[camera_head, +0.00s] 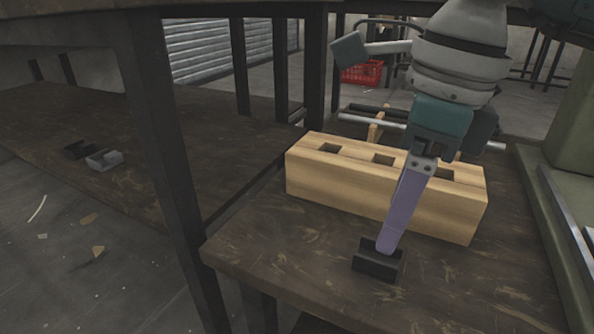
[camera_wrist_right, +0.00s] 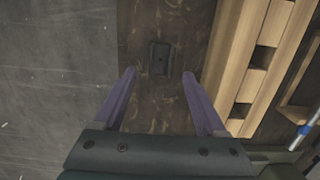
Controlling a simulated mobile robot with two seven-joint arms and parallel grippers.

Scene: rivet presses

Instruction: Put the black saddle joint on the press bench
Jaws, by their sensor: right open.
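A black saddle joint (camera_head: 378,262) lies on the near bench (camera_head: 300,262), in front of the wooden block; it also shows in the right wrist view (camera_wrist_right: 160,58). My right gripper (camera_head: 387,247) points down beside the joint, and its fingertips overlap the joint's far edge in the head view. In the right wrist view its two purple fingers (camera_wrist_right: 159,76) are spread, with nothing between them, and the joint lies beyond the tips. Another dark joint (camera_head: 81,149) lies on the left bench (camera_head: 50,125). My left gripper is not seen.
A wooden block with square holes (camera_head: 330,185) stands behind the joint. A grey joint (camera_head: 104,160) lies by the dark one at left. A dark post (camera_head: 165,150) rises between the benches. A green machine frame (camera_head: 555,225) borders the right side.

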